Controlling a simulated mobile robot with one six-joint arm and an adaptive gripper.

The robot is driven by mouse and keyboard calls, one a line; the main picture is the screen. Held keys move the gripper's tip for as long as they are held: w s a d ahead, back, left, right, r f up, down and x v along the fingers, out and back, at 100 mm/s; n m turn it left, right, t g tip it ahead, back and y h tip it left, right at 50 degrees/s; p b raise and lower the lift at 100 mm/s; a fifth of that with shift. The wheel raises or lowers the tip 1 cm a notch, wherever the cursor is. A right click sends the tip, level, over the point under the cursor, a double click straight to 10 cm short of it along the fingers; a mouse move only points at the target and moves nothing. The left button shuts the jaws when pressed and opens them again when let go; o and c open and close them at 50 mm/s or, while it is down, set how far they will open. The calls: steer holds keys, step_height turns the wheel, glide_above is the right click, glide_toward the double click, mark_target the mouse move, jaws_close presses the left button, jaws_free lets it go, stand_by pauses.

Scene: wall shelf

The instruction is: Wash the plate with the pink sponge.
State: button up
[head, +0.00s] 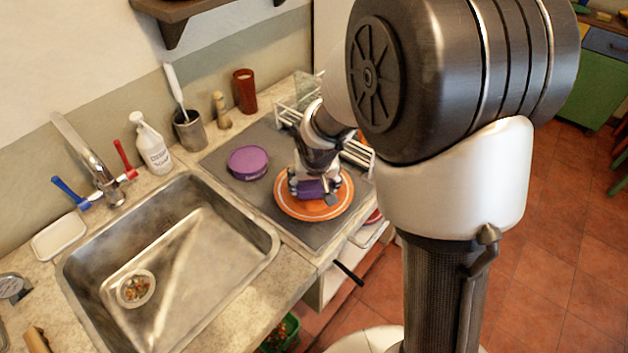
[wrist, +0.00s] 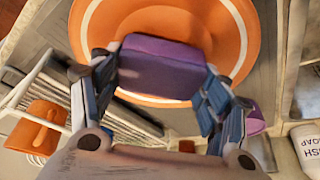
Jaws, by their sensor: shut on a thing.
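An orange plate with a white ring (head: 330,211) lies on the dark grey mat beside the sink. In the wrist view the plate (wrist: 205,25) fills the top middle. My gripper (head: 313,183) is over the plate, shut on a purple sponge (head: 312,190). No pink sponge shows. In the wrist view the sponge (wrist: 160,68) sits between the two blue-grey fingers of my gripper (wrist: 163,82). It overlaps the plate's near part; I cannot tell for sure whether it touches it.
A purple round tub (head: 248,162) stands left of the plate on the mat (head: 235,192). A white dish rack (head: 357,153) is close behind my gripper. The metal sink (head: 190,250) is empty apart from scraps in its drain. A soap bottle (head: 152,148) stands by the wall.

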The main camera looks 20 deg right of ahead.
steer(key=shift+f, duration=0.55)
steer(key=shift+w+a, duration=0.2)
steer(key=shift+w, duration=0.05)
steer(key=shift+s+a, duration=0.1)
steer(key=shift+s, duration=0.35)
steer(key=shift+s+d, duration=0.2)
steer(key=shift+d, duration=0.2)
steer(key=shift+w+d, duration=0.25)
steer(key=shift+w, duration=0.05)
steer(key=shift+w, duration=0.25)
steer(key=shift+w+a, duration=0.1)
steer(key=shift+a, duration=0.05)
